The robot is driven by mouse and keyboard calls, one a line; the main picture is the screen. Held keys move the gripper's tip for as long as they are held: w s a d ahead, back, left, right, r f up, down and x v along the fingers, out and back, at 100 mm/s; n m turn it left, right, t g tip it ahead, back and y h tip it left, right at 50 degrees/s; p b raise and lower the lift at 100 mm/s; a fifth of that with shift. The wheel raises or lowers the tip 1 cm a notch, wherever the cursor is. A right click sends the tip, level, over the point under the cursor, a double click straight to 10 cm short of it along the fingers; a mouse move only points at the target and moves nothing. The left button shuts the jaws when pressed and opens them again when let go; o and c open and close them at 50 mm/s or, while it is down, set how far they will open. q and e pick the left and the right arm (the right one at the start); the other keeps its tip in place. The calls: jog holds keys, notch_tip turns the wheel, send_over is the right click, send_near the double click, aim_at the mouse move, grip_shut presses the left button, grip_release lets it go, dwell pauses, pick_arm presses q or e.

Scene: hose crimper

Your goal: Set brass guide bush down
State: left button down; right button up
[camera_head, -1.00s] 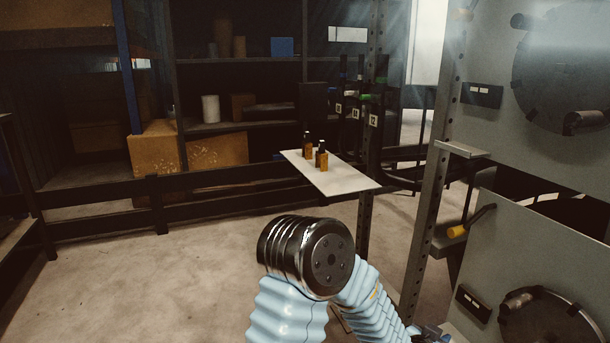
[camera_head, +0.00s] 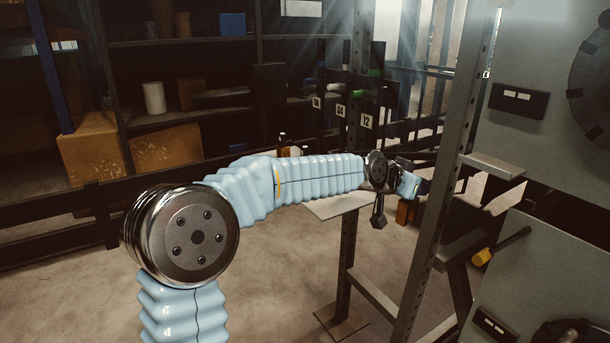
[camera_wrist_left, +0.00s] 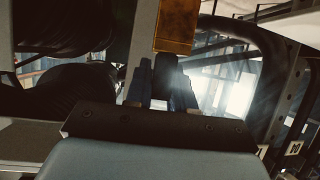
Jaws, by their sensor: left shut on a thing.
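My left arm reaches across the head view from the left, and its gripper (camera_head: 411,185) is near the dark upright post right of centre. In the left wrist view the dark fingers (camera_wrist_left: 163,62) are close together, with the brass-coloured guide bush (camera_wrist_left: 177,26) at their tips. I take the gripper as shut on it; the contact itself is dark and hard to see. In the head view a brown-orange piece (camera_head: 403,212) shows just below the gripper, probably the same bush. My right gripper is not in view.
A pale shelf plate (camera_head: 332,206) lies partly behind my left arm. Dark-capped amber pieces (camera_head: 283,143) show behind the arm. A perforated post (camera_head: 452,175) with a small ledge (camera_head: 493,165) and a grey machine panel (camera_head: 550,265) stand close on the right.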

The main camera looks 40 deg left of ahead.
pick_arm(q)
jog(key=s+a+r+m+h, duration=0.1)
jog(key=s+a+r, duration=0.15)
jog(key=r, duration=0.45)
jog(key=s+a+r, duration=0.1)
jog(key=s+r, duration=0.3)
jog(key=r, duration=0.3)
jog(key=shift+g, duration=0.3)
jog(key=shift+w+a+f+b, duration=0.35)
jog(key=shift+w+a+f, duration=0.05)
jog(key=shift+a+f, duration=1.7)
jog(key=shift+w+a+f+b, duration=0.3)
jog(key=shift+w+a+f, duration=0.05)
jog(key=shift+a+f, duration=1.8)
jog(key=shift+w+a+f+b, duration=0.4)
jog(key=shift+a+f, duration=1.55)
jog(key=shift+a, duration=0.3)
jog(key=c, duration=1)
grip_release()
jog(key=shift+o, duration=0.2)
jog(key=shift+r, duration=0.1)
jog(key=b+v, duration=0.1)
jog(key=v, duration=1.1)
